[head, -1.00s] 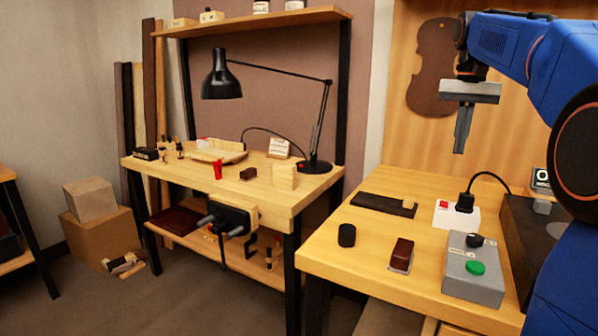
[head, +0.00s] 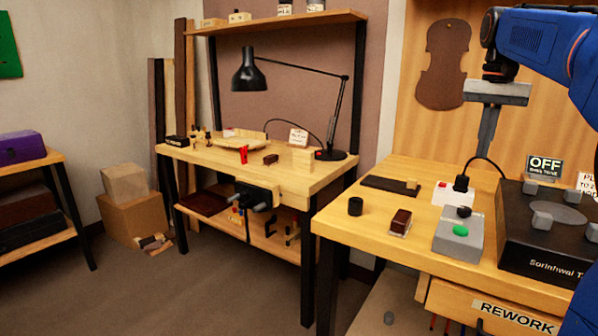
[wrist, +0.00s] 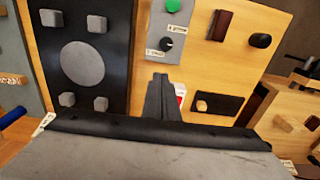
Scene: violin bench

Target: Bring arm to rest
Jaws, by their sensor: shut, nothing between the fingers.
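My gripper (head: 487,135) hangs from my blue arm at the upper right of the head view, pointing down above the back of the right-hand bench (head: 350,232). Its fingers are together with nothing between them. In the wrist view the closed fingers (wrist: 162,100) show above the bench top, apart from the things on it.
Below stand a white box with a red switch (head: 453,193), a grey control box (head: 458,232), a dark plate (head: 390,186), a brown block (head: 400,222), a black cup (head: 355,206) and a black machine (head: 545,262). A lamp (head: 250,76) stands on the left bench.

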